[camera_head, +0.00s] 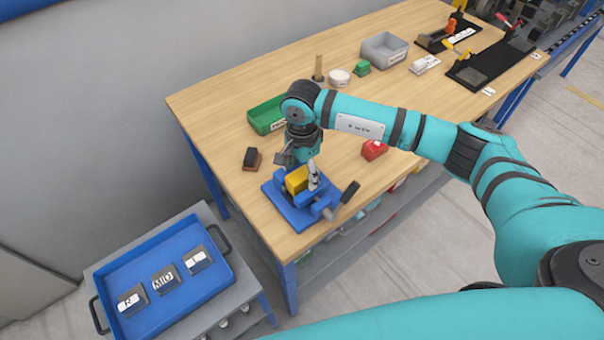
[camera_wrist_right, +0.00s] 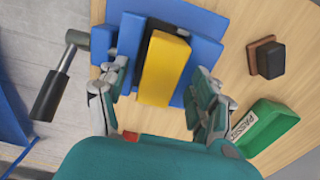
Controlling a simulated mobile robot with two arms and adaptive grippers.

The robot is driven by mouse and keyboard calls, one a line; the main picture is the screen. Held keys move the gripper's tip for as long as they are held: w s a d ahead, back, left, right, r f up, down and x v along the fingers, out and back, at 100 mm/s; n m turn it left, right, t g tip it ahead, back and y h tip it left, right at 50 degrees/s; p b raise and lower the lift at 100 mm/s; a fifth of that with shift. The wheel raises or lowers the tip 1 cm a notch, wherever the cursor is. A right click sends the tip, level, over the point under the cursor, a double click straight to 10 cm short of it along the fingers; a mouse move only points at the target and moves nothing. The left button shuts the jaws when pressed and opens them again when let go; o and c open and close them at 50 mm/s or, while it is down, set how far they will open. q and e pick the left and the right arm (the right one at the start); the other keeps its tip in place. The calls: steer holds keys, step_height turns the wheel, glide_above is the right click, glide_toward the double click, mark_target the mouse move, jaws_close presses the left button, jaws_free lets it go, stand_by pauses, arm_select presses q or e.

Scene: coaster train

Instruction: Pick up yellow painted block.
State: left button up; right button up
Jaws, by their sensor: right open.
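The yellow painted block (camera_head: 297,180) sits in a blue vise (camera_head: 285,207) near the table's front left corner. In the right wrist view the yellow block (camera_wrist_right: 165,68) lies between the blue jaws of the vise (camera_wrist_right: 197,20). My right gripper (camera_head: 300,172) is over the vise, close to the block. In the wrist view the right gripper (camera_wrist_right: 160,92) is open, with one finger on each side of the block and gaps between. My left gripper is not in view.
The vise handle (camera_head: 349,192) sticks out to the right. A dark block on a brown base (camera_head: 251,158), a green bin (camera_head: 266,115) and a red block (camera_head: 373,150) are nearby. A blue tray (camera_head: 205,296) with labelled blocks stands lower left. Bare tabletop lies left of the green bin.

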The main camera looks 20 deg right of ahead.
jaws_close()
stand_by(0.5)
